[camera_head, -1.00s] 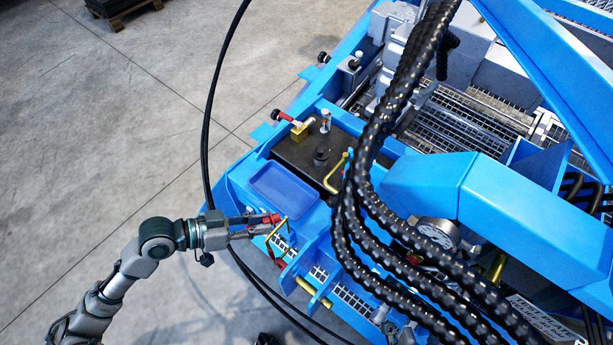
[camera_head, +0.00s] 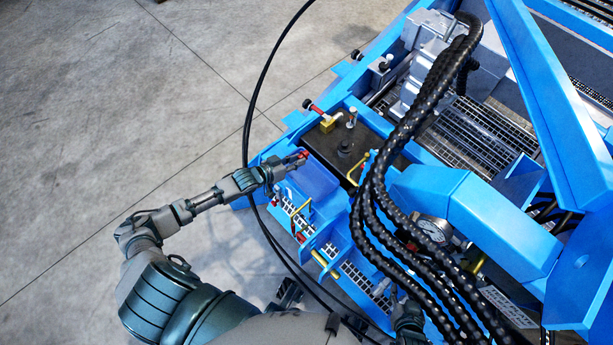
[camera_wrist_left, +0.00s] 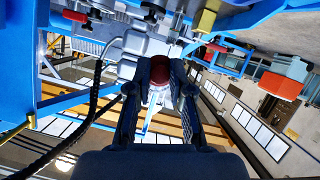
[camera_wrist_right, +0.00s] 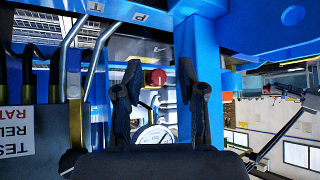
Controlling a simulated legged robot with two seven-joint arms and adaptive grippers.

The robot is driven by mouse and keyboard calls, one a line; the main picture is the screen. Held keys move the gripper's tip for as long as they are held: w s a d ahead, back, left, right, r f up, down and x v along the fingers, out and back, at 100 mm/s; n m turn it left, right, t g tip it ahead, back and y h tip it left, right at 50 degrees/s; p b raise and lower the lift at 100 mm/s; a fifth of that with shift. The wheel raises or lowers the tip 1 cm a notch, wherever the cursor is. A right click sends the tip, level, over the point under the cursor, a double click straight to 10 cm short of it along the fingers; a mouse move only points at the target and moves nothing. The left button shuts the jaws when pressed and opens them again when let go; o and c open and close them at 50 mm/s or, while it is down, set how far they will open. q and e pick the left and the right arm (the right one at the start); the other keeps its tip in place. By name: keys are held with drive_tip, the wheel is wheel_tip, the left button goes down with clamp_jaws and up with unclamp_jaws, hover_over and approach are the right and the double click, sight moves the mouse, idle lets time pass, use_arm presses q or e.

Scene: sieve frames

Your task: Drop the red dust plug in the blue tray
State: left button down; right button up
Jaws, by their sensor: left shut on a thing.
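The red dust plug (camera_head: 303,154) is between the fingertips of my left gripper (camera_head: 295,160). In the left wrist view, the dark red plug (camera_wrist_left: 159,80) sits between both fingers (camera_wrist_left: 160,92), which are shut on it. The blue tray (camera_head: 316,183) is on the blue machine, just below and right of the gripper in the head view. The plug shows at the tray's upper left edge; its height above the tray is hard to tell. My right gripper (camera_wrist_right: 160,100) has its fingers apart with nothing held. In the head view it is partly hidden by hoses.
Thick black hoses (camera_head: 375,200) hang right of the tray. A dark plate with a yellow handle (camera_head: 357,168) and a red-tipped valve (camera_head: 318,110) lies beyond the tray. A thin black cable (camera_head: 248,120) passes by my left arm. A pressure gauge (camera_head: 432,230) is further right.

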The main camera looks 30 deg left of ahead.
use_arm(q)
drive_tip(key=f+b, duration=0.1)
drive_tip(key=f, duration=0.1)
drive_tip(key=f+b, duration=0.3)
drive_tip(key=f, duration=0.1)
drive_tip(key=shift+a+f+b, duration=0.1)
drive_tip(key=shift+a+b, duration=0.15)
drive_tip(key=shift+b, duration=0.15)
drive_tip(key=shift+f, duration=0.1)
drive_tip(key=shift+d, duration=0.55)
drive_tip(key=c, duration=1)
unclamp_jaws()
drive_tip(key=shift+a, duration=0.3)
drive_tip(key=shift+o, duration=0.2)
drive_tip(key=shift+a, duration=0.15)
drive_tip(key=shift+s, duration=0.5)
drive_tip(key=v, duration=1.1)
use_arm(e)
drive_tip(key=w+a+r+t+y, duration=0.2)
drive_tip(key=w+a+r+t, duration=0.1)
drive_tip(key=w+r+t, duration=0.4)
drive_tip(key=shift+w+a+r+t+y, duration=0.2)
drive_tip(key=shift+r+t+y, duration=0.2)
drive_tip(key=shift+r+t, duration=1.3)
